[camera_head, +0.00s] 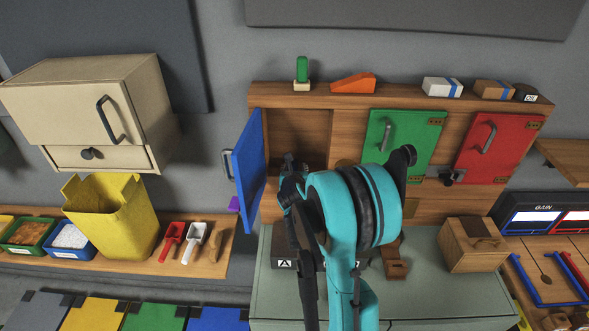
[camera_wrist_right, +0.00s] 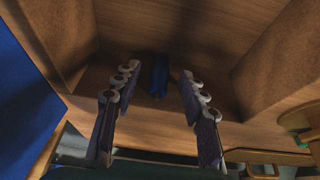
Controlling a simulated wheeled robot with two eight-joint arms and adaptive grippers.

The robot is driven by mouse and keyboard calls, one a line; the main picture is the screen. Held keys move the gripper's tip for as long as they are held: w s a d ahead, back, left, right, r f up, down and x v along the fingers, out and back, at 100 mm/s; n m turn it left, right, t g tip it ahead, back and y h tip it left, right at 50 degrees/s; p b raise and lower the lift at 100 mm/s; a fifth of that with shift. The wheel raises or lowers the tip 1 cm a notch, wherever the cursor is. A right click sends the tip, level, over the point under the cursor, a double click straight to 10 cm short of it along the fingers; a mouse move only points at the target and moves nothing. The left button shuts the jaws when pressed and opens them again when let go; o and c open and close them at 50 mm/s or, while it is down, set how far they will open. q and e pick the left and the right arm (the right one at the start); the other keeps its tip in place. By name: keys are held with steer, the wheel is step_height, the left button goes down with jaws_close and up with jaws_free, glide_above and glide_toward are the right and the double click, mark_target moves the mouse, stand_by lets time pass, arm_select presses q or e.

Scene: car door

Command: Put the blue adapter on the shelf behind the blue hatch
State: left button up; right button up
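The blue hatch (camera_head: 250,168) stands swung open to the left of its compartment in the head view. Its blue panel also shows at the left edge of the right wrist view (camera_wrist_right: 25,90). My right gripper (camera_head: 290,164) is at the opening of that compartment. In the right wrist view its two fingers (camera_wrist_right: 157,73) are spread apart. A small blue piece, which looks like the blue adapter (camera_wrist_right: 155,77), is on the wooden shelf (camera_wrist_right: 215,118) between the fingertips, with a gap on each side. My arm hides it in the head view. My left gripper is not in view.
A green door (camera_head: 385,140) and a red door (camera_head: 490,148) are shut to the right. Small items, including an orange wedge (camera_head: 353,83), stand on the cabinet top. A yellow bin (camera_head: 115,220) and scoops (camera_head: 172,240) sit to the left. A wooden box (camera_head: 470,245) stands at right.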

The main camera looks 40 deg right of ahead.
steer(key=v, duration=1.2)
stand_by(0.3)
